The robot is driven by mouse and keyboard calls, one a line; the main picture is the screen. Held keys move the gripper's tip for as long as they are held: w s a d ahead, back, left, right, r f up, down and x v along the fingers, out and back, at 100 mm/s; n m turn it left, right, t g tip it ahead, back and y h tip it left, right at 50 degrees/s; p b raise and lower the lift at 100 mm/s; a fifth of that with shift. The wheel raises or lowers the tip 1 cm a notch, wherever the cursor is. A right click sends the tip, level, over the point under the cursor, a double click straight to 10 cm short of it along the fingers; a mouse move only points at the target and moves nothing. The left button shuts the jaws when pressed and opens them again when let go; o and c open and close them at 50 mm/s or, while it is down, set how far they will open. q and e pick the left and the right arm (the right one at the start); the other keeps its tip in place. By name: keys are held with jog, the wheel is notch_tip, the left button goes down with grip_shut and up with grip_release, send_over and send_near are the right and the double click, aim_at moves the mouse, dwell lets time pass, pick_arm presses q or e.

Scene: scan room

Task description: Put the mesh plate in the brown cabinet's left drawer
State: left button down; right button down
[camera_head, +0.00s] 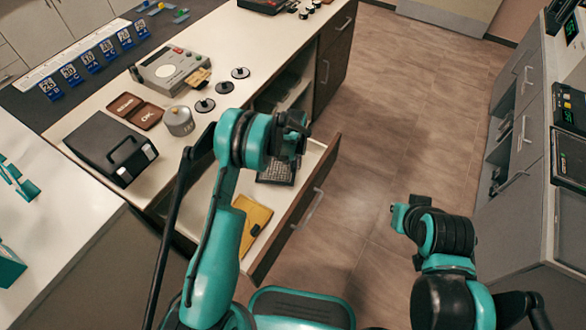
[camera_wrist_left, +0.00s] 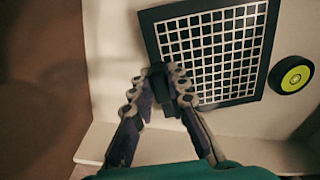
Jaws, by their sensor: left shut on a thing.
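The mesh plate (camera_wrist_left: 212,52), a dark frame with a pale grid, fills the upper right of the left wrist view. My left gripper (camera_wrist_left: 160,84) is shut on a dark tab at the plate's edge. In the head view the plate (camera_head: 278,172) shows partly below my left gripper (camera_head: 294,135), which hides some of it. It is within the open drawer (camera_head: 292,222) of the brown cabinet; whether it touches the drawer floor I cannot tell. My right gripper (camera_head: 402,216) is away over the floor to the right, its jaws unclear.
A yellow item (camera_head: 252,222) lies in the drawer's near part. A black round thing with a yellow-green face (camera_wrist_left: 291,75) is beside the plate. The countertop holds a grey scale (camera_head: 170,68), a black case (camera_head: 110,147) and brown trays (camera_head: 136,110). Floor at right is clear.

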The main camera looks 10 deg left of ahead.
pick_arm(q)
jog(key=shift+f, duration=0.5)
jog(key=shift+r, duration=0.15)
jog(key=c, duration=1.9)
grip_release()
jog(key=shift+f, duration=0.2)
jog(key=o, duration=0.4)
jog(key=shift+r, duration=0.15)
